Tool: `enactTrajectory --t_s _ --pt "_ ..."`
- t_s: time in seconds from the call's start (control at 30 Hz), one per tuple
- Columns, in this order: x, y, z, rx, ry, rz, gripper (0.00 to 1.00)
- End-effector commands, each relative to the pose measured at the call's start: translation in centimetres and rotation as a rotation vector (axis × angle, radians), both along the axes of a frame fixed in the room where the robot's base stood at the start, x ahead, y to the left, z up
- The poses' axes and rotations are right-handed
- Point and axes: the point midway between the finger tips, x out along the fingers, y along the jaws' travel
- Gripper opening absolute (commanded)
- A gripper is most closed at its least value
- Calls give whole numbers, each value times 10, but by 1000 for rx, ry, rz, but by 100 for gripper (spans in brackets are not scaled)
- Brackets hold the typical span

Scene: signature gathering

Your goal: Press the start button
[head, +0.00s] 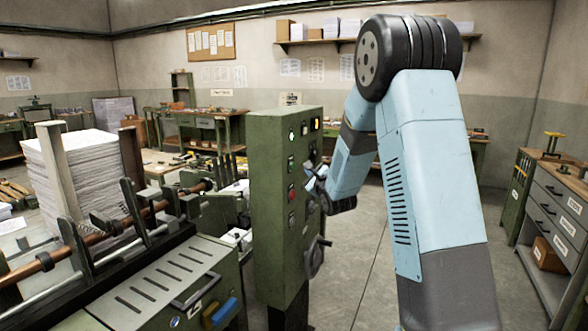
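A tall green control cabinet (265,205) stands in the middle of the head view. Its right-hand face carries a column of small buttons, including a green button (291,164) and a red button (292,194) below it. No label is readable, so I cannot tell for sure which is the start button. My gripper (314,182) is at the end of my blue arm, close in front of this face, to the right of the green and red buttons. It is small and partly merged with the panel's fittings. I cannot tell whether it touches anything or how its fingers stand.
Lit lamps (304,129) sit at the cabinet's top, and a dark handwheel (313,258) sits low on the face. A gathering machine (150,285) with a tall paper stack (88,170) stands left. Drawers (560,215) stand right. Open floor lies between.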

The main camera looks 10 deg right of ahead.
Motion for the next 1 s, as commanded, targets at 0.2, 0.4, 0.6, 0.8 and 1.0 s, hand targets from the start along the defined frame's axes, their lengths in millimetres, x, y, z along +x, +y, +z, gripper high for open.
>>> enactTrajectory --t_s 0.2,0.4,0.6,0.8,1.0 --pt "-10 -16 1 0 -1 -2 0" --pt "-16 -22 0 1 -1 -1 0" --pt "-16 -22 0 0 0 0 0" --pt "-16 -22 0 0 0 0 0" --pt "-16 -22 0 -1 1 -1 0"
